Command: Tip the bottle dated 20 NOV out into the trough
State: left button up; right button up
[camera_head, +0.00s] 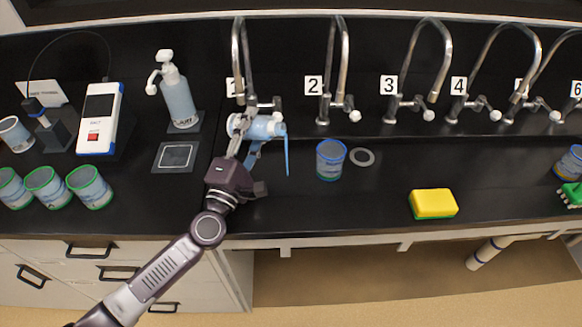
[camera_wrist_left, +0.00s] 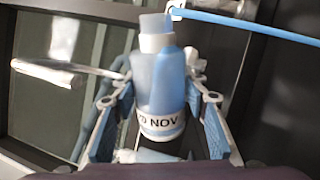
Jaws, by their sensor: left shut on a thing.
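My left gripper (camera_head: 250,134) is shut on a translucent bottle (camera_head: 262,127) with blue contents, held on its side in front of tap 1. In the left wrist view the bottle (camera_wrist_left: 158,85) sits between both fingers, its label partly readable as "NOV"; the day number is partly cut off. A thin blue stream (camera_head: 287,155) runs down from the mouth at the bottle's right end; it also shows in the wrist view (camera_wrist_left: 245,25). The dark trough area (camera_head: 390,180) lies below the taps; its edges are hard to make out. My right gripper is out of view.
A blue-rimmed jar (camera_head: 330,160) and a grey ring (camera_head: 362,157) are right of the stream. A yellow sponge (camera_head: 433,203) lies farther right. A pump bottle (camera_head: 179,98), a meter (camera_head: 99,118) and green-rimmed jars (camera_head: 48,186) stand left. Numbered taps (camera_head: 337,70) line the back.

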pick_arm(q)
jog(key=shift+w+f, duration=0.1)
jog(key=shift+d, duration=0.1)
jog(key=shift+s+d+m, duration=0.1)
jog(key=shift+s+m, duration=0.15)
jog(key=shift+m, duration=0.15)
jog(key=shift+w, duration=0.2)
jog(key=shift+s+m, duration=0.15)
jog(key=shift+m, duration=0.15)
jog(key=shift+f+h, duration=0.1)
jog(key=shift+h, duration=0.3)
jog(key=shift+m, duration=0.3)
